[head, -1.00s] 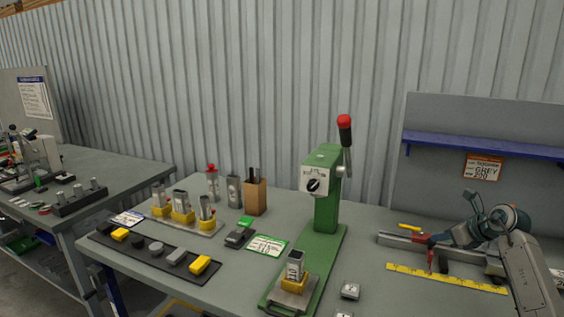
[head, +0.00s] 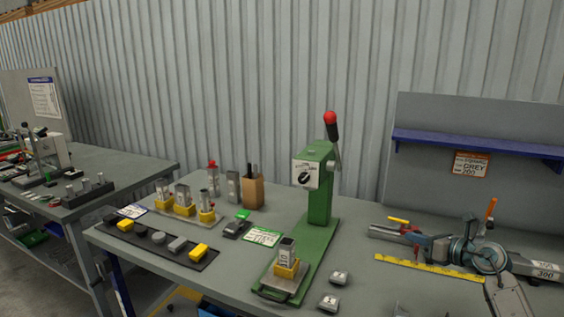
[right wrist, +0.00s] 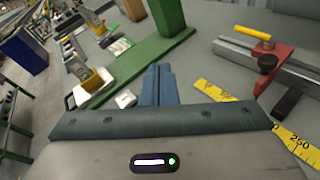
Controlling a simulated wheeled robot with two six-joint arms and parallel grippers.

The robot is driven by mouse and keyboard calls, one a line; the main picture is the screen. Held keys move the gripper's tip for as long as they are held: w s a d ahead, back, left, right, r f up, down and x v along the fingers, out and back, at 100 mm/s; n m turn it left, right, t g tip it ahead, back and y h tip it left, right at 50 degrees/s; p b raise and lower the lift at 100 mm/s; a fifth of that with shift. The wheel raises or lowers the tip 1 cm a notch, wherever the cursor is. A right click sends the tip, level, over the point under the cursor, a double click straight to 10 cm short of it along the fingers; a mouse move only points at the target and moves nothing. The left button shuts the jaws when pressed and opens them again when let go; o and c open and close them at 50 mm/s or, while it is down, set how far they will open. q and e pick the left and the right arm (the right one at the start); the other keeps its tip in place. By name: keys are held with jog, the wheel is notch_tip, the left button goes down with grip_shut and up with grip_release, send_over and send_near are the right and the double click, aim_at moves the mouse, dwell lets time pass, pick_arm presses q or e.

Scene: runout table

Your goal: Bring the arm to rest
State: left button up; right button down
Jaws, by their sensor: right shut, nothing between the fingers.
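My right gripper (head: 468,222) is at the right of the bench, beside the long grey rail fixture (head: 383,232), with part of my right arm (head: 508,297) below it. In the right wrist view its blue fingers (right wrist: 160,85) are together with nothing between them. It appears raised above the bench; the exact gap cannot be told. My left gripper is not in view.
A green press (head: 320,205) with a red-knobbed lever stands left of the arm. A yellow ruler (head: 425,266) and red clamp (right wrist: 280,62) lie close by. Two small grey blocks (head: 340,277) (head: 328,302) sit near the press. Yellow-based parts stand on a tray (head: 180,217) at left.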

jog(key=s+a+r+m+t+h, duration=0.15)
jog(key=s+a+m+t, duration=0.25)
jog(key=s+m+t, duration=0.5)
jog(key=s+d+f+m+g+h, duration=0.3)
jog(key=s+f+m+g+h, duration=0.85)
jog(key=s+f+m, duration=1.2)
jog(key=s+a+f+m+g+y, duration=0.1)
jog(key=s+a+m+g+y, duration=0.2)
jog(key=s, duration=0.4)
jog(key=s+a+f+m+g, duration=0.1)
jog(key=s+a+m+g, duration=0.35)
jog(key=s, duration=0.35)
notch_tip(320, 180, down, 32)
jog(key=s+d, duration=0.1)
jog(key=d, duration=0.1)
jog(key=s+d+f+g, duration=0.1)
jog(key=s+f, duration=1.6)
jog(key=s, duration=0.1)
jog(key=shift+f+g+y, duration=0.2)
jog(key=shift+g+y, duration=0.1)
